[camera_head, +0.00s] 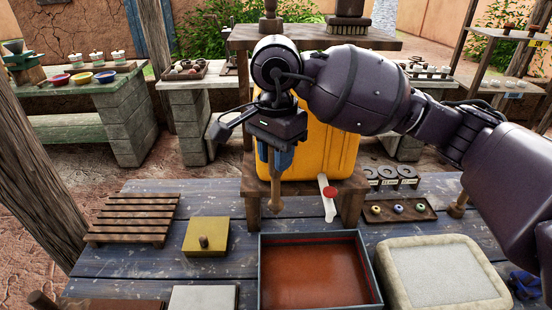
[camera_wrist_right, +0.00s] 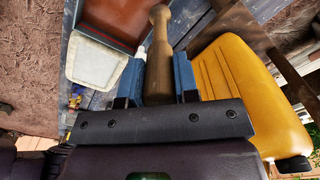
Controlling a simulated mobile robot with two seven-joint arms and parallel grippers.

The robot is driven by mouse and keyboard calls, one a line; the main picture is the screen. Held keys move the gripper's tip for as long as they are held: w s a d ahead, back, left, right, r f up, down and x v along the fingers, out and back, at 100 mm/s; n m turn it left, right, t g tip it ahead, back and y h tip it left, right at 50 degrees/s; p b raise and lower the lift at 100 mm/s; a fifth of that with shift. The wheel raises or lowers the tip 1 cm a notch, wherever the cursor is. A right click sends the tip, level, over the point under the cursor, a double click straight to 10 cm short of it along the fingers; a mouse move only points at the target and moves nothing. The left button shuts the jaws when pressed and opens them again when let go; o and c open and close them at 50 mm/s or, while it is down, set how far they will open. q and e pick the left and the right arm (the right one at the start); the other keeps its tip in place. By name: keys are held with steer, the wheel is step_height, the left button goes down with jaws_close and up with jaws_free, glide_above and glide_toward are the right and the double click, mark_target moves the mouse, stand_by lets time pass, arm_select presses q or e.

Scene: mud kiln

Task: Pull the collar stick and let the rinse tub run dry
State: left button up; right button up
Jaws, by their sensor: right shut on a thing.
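My right gripper (camera_head: 275,163) is shut on a turned wooden stick (camera_head: 275,192), which hangs down below the fingers in front of the yellow container. In the right wrist view the stick (camera_wrist_right: 158,62) sits between the two blue fingers (camera_wrist_right: 157,82), its thicker knob pointing away from the palm. A dark-rimmed rectangular tub (camera_head: 262,275) with a reddish-brown inside stands at the front middle of the table. The stick appears apart from it and above its far left side. I cannot tell whether the tub holds liquid. My left gripper is not in view.
The yellow container (camera_head: 325,140) stands on a wooden stand behind the tub, with a red-and-white tap (camera_head: 329,197) at its front. A pale basin (camera_head: 440,272) stands right of the tub. A yellow block (camera_head: 206,240) and slatted rack (camera_head: 135,218) lie left. Bare blue boards show between them.

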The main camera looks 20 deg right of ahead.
steer(key=shift+r+p, duration=0.5)
steer(key=shift+r, duration=0.95)
steer(key=shift+r+p, duration=0.5)
steer(key=shift+r, duration=0.85)
steer(key=shift+r+p, duration=0.85)
steer(key=shift+r, duration=1.4)
